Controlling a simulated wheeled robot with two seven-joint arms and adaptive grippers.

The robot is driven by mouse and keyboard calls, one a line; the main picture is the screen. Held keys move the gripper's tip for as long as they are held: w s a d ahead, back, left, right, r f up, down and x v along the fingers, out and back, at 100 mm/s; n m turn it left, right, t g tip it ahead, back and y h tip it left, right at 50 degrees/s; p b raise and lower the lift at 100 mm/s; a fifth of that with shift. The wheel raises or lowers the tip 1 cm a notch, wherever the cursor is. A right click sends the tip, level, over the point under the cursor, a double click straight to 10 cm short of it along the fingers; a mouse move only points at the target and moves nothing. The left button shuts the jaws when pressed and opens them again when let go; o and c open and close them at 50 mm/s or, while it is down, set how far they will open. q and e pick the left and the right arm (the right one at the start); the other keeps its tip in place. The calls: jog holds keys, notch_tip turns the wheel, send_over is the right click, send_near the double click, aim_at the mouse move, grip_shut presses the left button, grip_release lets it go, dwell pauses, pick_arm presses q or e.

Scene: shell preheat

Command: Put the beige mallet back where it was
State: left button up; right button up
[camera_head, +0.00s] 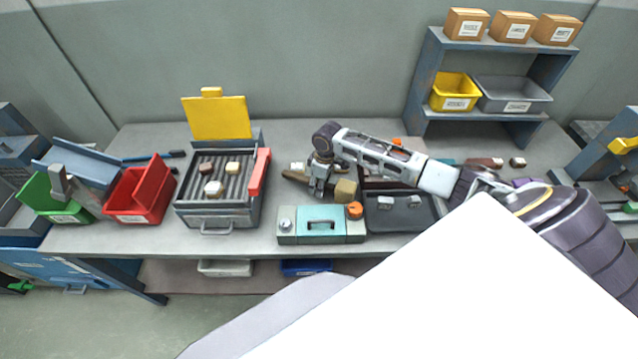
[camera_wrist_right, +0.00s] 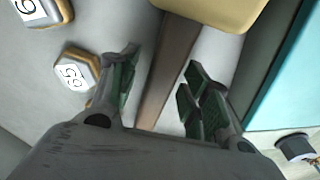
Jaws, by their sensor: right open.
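The beige mallet (camera_head: 346,190) lies on the workbench behind the teal box, its block head to the right and its brown handle towards the left. In the right wrist view its beige head (camera_wrist_right: 212,10) is at the top edge and its handle (camera_wrist_right: 168,75) runs down between my fingers. My right gripper (camera_head: 318,190) is open over the handle, a finger on each side (camera_wrist_right: 158,95). I cannot tell whether the fingers touch it. The arm and gripper hide part of the handle in the head view. My left gripper is not in view.
The teal box (camera_head: 318,238) stands close in front of the mallet. A dark tray (camera_head: 400,222) is to its right, and a grill-like heater (camera_head: 221,208) with a raised yellow lid is to its left. Numbered pieces (camera_wrist_right: 75,72) lie beside the gripper. A shelf (camera_head: 425,75) stands behind right.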

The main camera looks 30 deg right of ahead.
notch_tip(320, 180, up, 12)
jog(key=s, duration=0.1)
jog(key=shift+d, duration=0.45)
jog(key=shift+s, duration=0.1)
dwell(0.5)
